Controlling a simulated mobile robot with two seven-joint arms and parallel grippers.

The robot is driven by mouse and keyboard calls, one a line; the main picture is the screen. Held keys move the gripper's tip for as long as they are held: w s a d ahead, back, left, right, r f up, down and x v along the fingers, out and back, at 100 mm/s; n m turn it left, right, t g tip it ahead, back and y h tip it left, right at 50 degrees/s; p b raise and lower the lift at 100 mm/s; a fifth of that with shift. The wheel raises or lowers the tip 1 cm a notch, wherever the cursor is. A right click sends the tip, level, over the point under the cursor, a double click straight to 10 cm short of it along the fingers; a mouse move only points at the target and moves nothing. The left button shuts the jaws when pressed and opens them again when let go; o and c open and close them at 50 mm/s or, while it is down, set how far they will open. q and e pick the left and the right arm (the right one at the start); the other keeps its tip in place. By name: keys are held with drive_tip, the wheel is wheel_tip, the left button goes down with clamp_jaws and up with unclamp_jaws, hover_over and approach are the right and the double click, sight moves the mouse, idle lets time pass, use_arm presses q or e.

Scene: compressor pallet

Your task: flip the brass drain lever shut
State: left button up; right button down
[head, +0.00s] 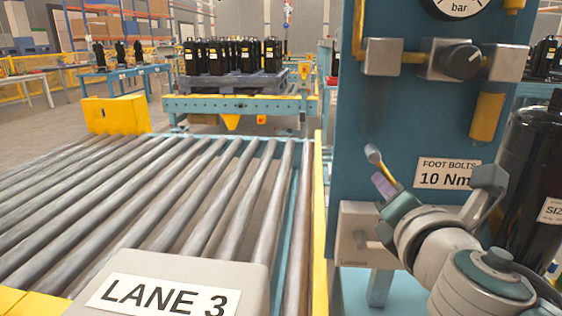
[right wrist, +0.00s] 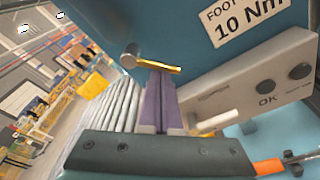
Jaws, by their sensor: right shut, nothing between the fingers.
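The brass drain lever (head: 388,176) is a thin brass rod with a rounded grey end, in front of the blue panel below the gauge fittings. In the head view it slants from the grey end at upper left down to the right. In the right wrist view the lever (right wrist: 160,67) lies across the fingertips. My right gripper (head: 383,186) is shut and empty, its purple fingers (right wrist: 160,105) right at the rod; I cannot tell whether they touch it. The gripper hides the lever's lower part in the head view. My left gripper is not in view.
A pale box with buttons (right wrist: 285,75) is fixed low on the blue panel (head: 350,115), close to the gripper. A black compressor (head: 530,180) stands at the right. The roller conveyor (head: 150,190) on the left is empty, with a LANE 3 sign (head: 165,296) in front.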

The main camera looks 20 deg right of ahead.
use_arm(q)
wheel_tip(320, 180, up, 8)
drive_tip(key=p, duration=0.7)
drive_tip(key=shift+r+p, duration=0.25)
drive_tip(key=shift+p, duration=0.1)
use_arm(e)
drive_tip(key=shift+s+d+r+n+g+h, duration=0.2)
drive_tip(key=shift+d+r+n, duration=0.15)
drive_tip(key=shift+n, duration=0.9)
drive_tip(key=shift+s+d+r+n+g+h, duration=0.15)
drive_tip(key=shift+d+r+n+h, duration=0.2)
drive_tip(key=shift+n, duration=0.95)
drive_tip(key=shift+s+d+r+n+g+h, duration=0.15)
drive_tip(key=shift+r+n, duration=0.3)
drive_tip(key=shift+n, duration=0.8)
